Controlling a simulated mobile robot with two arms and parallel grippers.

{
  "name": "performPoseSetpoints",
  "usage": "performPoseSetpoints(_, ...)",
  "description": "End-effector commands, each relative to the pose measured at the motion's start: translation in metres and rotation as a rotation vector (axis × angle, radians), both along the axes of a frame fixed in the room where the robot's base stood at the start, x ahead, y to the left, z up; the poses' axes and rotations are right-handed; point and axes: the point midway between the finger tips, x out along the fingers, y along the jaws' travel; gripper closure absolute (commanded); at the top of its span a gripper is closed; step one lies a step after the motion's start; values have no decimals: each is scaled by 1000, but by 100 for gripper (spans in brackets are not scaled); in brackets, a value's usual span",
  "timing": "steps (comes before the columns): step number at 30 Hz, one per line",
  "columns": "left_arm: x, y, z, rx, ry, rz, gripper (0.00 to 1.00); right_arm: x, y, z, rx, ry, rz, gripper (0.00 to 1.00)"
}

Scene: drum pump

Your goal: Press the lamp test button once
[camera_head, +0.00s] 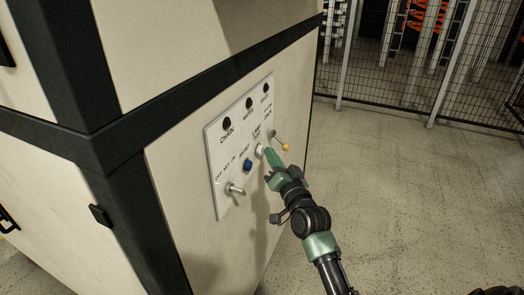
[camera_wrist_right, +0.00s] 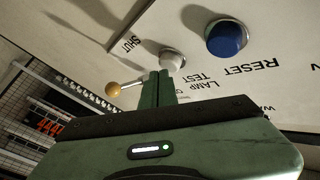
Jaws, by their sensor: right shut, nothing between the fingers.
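The lamp test button (camera_head: 260,149) is a small white round button on the white control panel (camera_head: 222,165), under the label LAMP TEST. In the right wrist view the white button (camera_wrist_right: 173,61) shows just beyond the fingertips. My right gripper (camera_head: 267,152) is shut and empty, its green fingertips right at the button. In the right wrist view the closed fingers (camera_wrist_right: 157,76) partly overlap the button's lower left edge. I cannot tell whether they touch it. My left gripper is not in view.
A blue RESET button (camera_head: 247,165) sits left of the white one and also shows in the right wrist view (camera_wrist_right: 226,38). A metal key switch (camera_head: 235,189) is lower left. A lever with a yellow knob (camera_head: 286,147) is close on the right. Open floor (camera_head: 410,190) lies to the right.

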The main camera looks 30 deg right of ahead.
Motion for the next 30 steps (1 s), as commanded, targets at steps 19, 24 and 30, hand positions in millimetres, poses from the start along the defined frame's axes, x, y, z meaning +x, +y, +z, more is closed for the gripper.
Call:
performPoseSetpoints(19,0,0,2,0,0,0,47,6,5,0,1,-1,1,100)
performPoseSetpoints(24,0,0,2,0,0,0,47,7,6,0,0,1,1,100)
performPoseSetpoints(30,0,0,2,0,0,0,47,7,6,0,0,1,1,100)
